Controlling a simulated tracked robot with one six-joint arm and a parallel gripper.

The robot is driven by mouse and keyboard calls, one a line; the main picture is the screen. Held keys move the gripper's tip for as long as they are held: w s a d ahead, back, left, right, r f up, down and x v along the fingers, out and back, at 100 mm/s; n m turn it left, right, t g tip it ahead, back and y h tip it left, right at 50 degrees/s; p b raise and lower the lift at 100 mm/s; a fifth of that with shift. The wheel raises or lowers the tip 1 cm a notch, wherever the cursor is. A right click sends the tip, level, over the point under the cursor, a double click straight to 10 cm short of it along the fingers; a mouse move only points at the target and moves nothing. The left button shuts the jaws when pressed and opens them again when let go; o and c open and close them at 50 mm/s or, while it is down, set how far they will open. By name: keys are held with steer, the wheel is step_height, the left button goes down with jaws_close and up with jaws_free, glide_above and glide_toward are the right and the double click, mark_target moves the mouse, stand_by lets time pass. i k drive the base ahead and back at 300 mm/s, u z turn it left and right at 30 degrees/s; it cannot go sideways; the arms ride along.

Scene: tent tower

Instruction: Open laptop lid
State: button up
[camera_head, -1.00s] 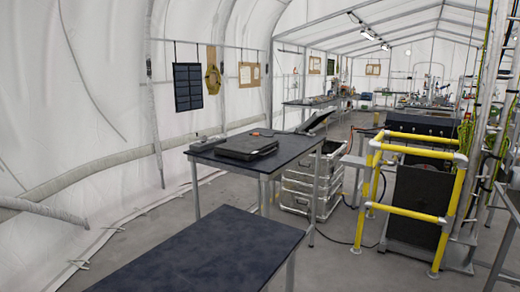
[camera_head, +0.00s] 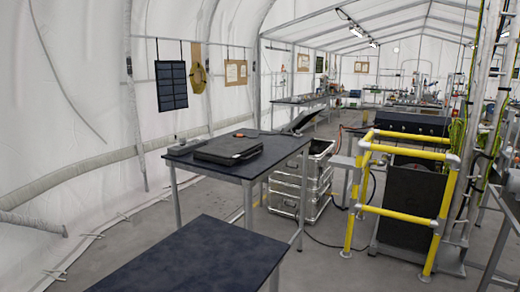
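A closed black case-like object, which looks like the laptop with its lid down (camera_head: 228,148), lies flat on a dark-topped table (camera_head: 200,166) left of the middle. Its finer details are too small to make out. My gripper does not show in this view.
A second dark-topped table (camera_head: 200,258) stands nearer, at the bottom. Metal crates (camera_head: 290,190) are stacked beyond the far table's right side. Yellow railings (camera_head: 402,213) surround a dark panel at right. Grey floor is clear between the near table and the railings.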

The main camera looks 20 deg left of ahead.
mark_target(229, 148)
steer(key=i, duration=0.9)
steer(key=z, duration=0.75)
